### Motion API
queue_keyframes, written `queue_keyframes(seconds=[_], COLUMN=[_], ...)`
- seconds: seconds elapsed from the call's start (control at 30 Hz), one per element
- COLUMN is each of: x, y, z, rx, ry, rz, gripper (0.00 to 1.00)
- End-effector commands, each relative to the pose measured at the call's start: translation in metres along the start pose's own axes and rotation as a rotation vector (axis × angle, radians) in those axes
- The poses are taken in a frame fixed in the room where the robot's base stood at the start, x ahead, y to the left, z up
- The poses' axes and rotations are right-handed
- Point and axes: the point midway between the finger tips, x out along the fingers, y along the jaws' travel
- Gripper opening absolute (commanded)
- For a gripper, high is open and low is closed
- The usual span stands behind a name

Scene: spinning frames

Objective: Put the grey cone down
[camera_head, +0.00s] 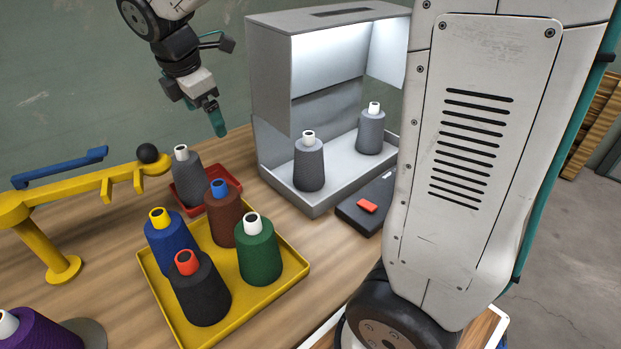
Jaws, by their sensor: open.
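Three grey cones with white tube tops are in view. One grey cone (186,182) stands upright on a small red tray (233,189) on the wooden table. Two more stand upright in a grey lit booth (268,155): one grey cone (309,170) at the front left and another grey cone (370,135) further back right. Which one the task means I cannot tell. My gripper (222,88) is open and empty in the air, left of the booth and above the red-tray cone, apart from all cones.
A yellow tray (290,277) holds blue, brown, green and black cones. A yellow stand (70,203) with a blue bar and black ball is left. A purple cone (38,332) sits front left. A dark box (362,212) with a red button lies before the booth. My arm hides the right.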

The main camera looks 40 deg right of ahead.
Motion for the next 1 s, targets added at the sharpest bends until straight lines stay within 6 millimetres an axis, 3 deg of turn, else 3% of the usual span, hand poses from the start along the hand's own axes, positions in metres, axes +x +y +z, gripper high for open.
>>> queue_keyframes(seconds=[0.03, 0.23, 0.4, 0.53, 0.73, 1.0], x=[-0.011, -0.035, -0.042, -0.041, -0.035, -0.033], y=[-0.024, -0.115, -0.192, -0.241, -0.282, -0.290], z=[0.009, 0.029, 0.032, 0.029, 0.021, 0.018], rx=[0.119, 0.629, 1.052, 1.331, 1.585, 1.636], ry=[0.012, 0.058, 0.087, 0.101, 0.107, 0.105], rz=[-0.006, -0.062, -0.126, -0.176, -0.232, -0.246], gripper=[0.91, 0.91, 0.91, 0.91, 0.91, 0.91])
